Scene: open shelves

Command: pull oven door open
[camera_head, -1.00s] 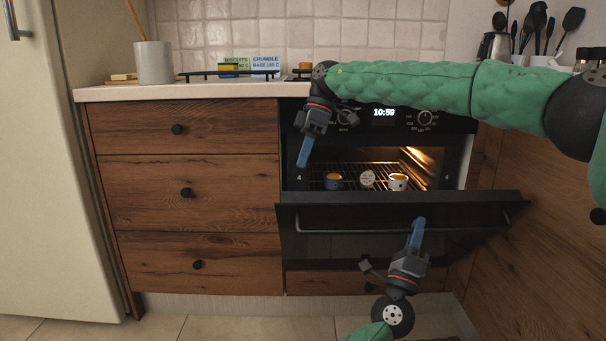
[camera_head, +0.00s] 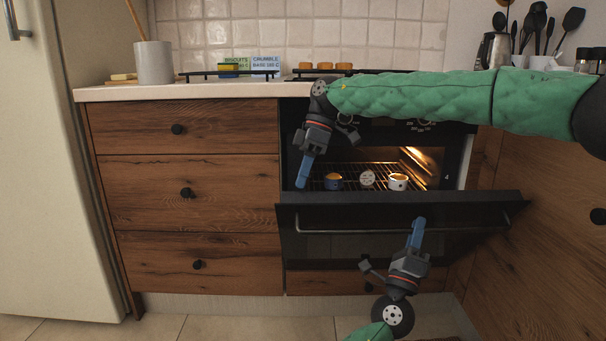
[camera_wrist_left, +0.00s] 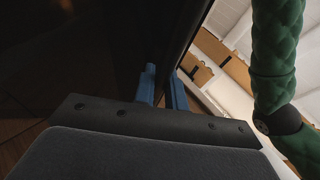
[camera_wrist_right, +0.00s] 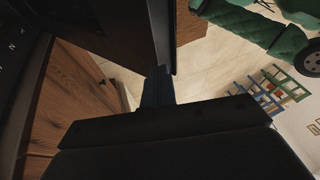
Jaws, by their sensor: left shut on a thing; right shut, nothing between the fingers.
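The black oven door (camera_head: 380,213) is partly open, tilted out at the top, in the head view. A bar handle (camera_head: 345,231) runs across its front. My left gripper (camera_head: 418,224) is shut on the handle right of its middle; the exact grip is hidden. Its blue fingers show beside the dark door in the left wrist view (camera_wrist_left: 163,85). My right gripper (camera_head: 301,184) is shut and empty, pointing down at the door's upper left corner. Its blue fingers are close to a dark panel edge in the right wrist view (camera_wrist_right: 157,85); contact is unclear.
The lit oven holds a rack (camera_head: 350,174) with small cups, including a white one (camera_head: 397,182). Wooden drawers (camera_head: 185,192) stand left of the oven and a wooden panel (camera_head: 545,215) right. The countertop (camera_head: 200,91) above carries a pot and cards.

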